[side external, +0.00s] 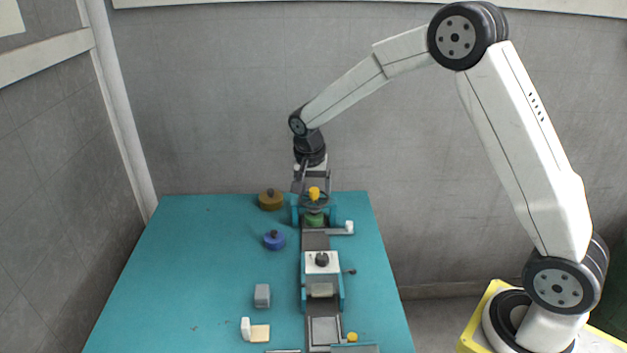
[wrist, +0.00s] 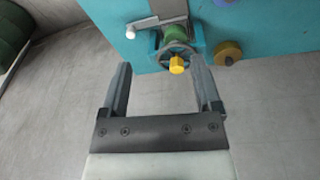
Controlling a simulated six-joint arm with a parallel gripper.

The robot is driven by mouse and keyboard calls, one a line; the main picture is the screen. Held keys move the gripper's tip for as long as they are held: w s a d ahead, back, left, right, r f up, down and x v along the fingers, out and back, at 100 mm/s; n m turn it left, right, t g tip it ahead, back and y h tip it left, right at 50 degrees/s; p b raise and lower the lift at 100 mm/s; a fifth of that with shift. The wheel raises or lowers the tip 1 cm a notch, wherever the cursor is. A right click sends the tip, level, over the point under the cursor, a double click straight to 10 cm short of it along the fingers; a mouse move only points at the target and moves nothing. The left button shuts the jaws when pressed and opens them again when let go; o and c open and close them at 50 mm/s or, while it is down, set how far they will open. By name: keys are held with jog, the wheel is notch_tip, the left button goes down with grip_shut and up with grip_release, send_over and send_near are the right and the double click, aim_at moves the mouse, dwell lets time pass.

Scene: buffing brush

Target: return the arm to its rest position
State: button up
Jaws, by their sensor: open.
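My gripper (wrist: 160,88) is open and empty in the wrist view, its two fingers wide apart. Between and beyond the fingertips is a yellow knob (wrist: 177,64) on a handwheel at the end of a teal fixture. In the side external view my gripper (side external: 312,187) hangs at the far end of the table, close above the yellow knob (side external: 314,193). Whether it touches the fixture cannot be told there. A green round part (side external: 314,219) sits in the fixture below the knob; it also shows in the wrist view (wrist: 176,33).
The teal table (side external: 190,270) carries a brown-yellow disc (side external: 271,200), a blue disc (side external: 274,240), a grey block (side external: 262,295) and a white-and-tan piece (side external: 257,332). A rail with a white-topped carriage (side external: 322,263) runs along its right side. The table's left part is mostly clear.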

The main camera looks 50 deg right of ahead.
jog(key=s+a+n+t+y, duration=0.1)
jog(key=s+a+n, duration=0.3)
jog(key=s, duration=0.7)
jog(key=s+a+n+t+y, duration=0.1)
jog(key=s+a+n, duration=0.1)
jog(key=s+n, duration=0.65)
jog(key=m+t+h, duration=0.1)
jog(key=m+t, duration=0.1)
jog(key=m, duration=0.3)
send_near(315, 190)
jog(key=shift+n+x, duration=0.25)
jog(key=shift+x, duration=0.8)
jog(key=shift+w, duration=0.25)
jog(key=shift+x, duration=3.8)
jog(key=shift+s, duration=0.15)
grip_shut()
